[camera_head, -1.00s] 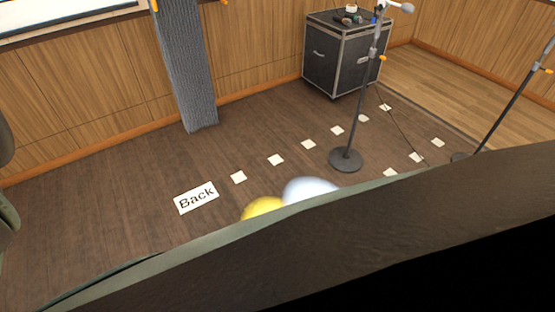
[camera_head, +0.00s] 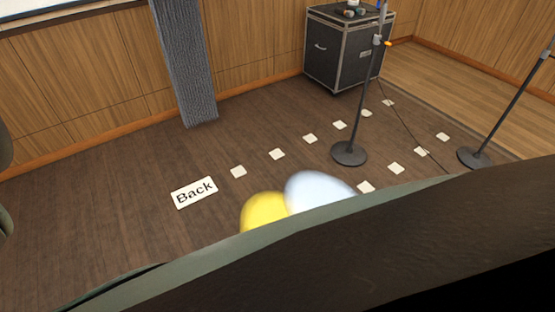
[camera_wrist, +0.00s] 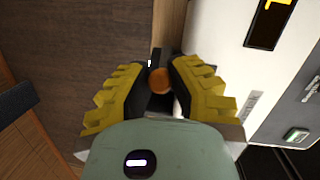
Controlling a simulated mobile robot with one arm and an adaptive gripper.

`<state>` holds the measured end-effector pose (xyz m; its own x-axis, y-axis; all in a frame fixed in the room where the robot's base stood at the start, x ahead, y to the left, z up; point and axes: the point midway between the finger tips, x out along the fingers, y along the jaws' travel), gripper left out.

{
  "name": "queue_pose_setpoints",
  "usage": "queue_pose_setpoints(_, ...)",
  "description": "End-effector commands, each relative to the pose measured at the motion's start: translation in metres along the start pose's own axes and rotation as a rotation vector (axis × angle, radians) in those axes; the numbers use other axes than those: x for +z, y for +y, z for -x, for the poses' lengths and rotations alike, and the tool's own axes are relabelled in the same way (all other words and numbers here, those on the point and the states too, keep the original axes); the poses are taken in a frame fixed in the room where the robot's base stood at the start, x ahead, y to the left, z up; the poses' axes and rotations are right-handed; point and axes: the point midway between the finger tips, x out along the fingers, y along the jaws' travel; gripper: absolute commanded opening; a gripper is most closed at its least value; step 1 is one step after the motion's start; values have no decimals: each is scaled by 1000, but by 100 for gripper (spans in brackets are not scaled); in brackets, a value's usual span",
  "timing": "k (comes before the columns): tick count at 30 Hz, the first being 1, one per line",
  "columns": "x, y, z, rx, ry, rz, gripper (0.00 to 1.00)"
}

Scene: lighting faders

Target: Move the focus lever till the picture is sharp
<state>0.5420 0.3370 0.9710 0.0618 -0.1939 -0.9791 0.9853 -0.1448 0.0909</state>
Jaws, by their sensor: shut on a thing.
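In the wrist view my gripper (camera_wrist: 160,72) has its yellow-ridged fingers closed around a small orange-brown round knob (camera_wrist: 160,81) on a dark stem, which looks like the focus lever. The knob sits between the fingers beside a white panel (camera_wrist: 228,62). The lever's lower part and its track are hidden by the fingers and the gripper body. In the head view a yellow patch (camera_head: 263,211) and a pale blue-white patch (camera_head: 316,189) lie side by side with soft, blurred edges. They may be the picture. Their lower parts are hidden. My gripper is not visible in the head view.
A large dark form (camera_head: 400,240) blocks the lower head view. Beyond it are a floor card reading "Back" (camera_head: 194,192), rows of white floor squares, a microphone stand (camera_head: 350,154) and a black case (camera_head: 343,52). A black slot (camera_wrist: 268,25) marks the white panel.

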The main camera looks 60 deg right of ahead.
Motion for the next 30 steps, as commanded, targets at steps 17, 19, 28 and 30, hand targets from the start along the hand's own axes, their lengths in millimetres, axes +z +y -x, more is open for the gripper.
queue_pose_setpoints(17, 5, 0, 0, -10, -40, 3, 24)
queue_pose_setpoints(19, 4, 0, 0, -10, -40, 3, 31)
queue_pose_setpoints(28, 4, -1, 1, -10, -38, 4, 51)
queue_pose_setpoints(30, 4, -1, 1, -11, -37, 4, 51)
